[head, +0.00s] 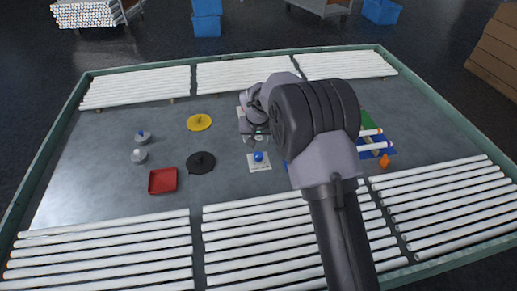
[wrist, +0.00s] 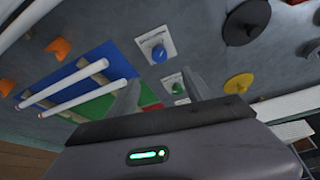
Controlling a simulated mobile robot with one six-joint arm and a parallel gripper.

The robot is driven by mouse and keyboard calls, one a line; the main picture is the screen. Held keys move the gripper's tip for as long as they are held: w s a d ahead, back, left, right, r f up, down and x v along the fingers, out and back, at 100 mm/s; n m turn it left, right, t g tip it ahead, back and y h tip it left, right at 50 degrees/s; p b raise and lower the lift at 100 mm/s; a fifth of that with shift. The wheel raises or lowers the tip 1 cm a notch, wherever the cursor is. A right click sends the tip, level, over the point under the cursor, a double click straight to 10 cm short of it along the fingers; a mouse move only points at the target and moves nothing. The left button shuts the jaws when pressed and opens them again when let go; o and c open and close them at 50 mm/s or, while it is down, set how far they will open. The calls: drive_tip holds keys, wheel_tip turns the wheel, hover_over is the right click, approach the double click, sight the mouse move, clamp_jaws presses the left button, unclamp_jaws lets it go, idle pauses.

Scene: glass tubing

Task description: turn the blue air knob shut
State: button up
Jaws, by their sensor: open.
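The blue air knob (head: 258,156) sits on a small white plate (head: 259,167) near the middle of the table. It also shows in the wrist view (wrist: 159,54) on its white plate, beyond my fingers and apart from them. My gripper (wrist: 158,92) is open and empty, its two grey fingers spread. In the head view my arm hides most of my gripper. A second plate with a green knob (wrist: 177,88) shows between my fingers in the wrist view, partly hidden by the right finger.
A blue and green mat (wrist: 90,80) with white tubes on it lies beside the plates. A black disc (head: 201,162), a yellow disc (head: 199,122) and a red tray (head: 163,181) lie to the left. Rows of white tubes (head: 100,250) line the front and back.

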sight(258, 155)
drive_tip(key=b+x, duration=0.4)
drive_tip(key=x, duration=1.2)
drive_tip(key=shift+s, duration=0.15)
clamp_jaws()
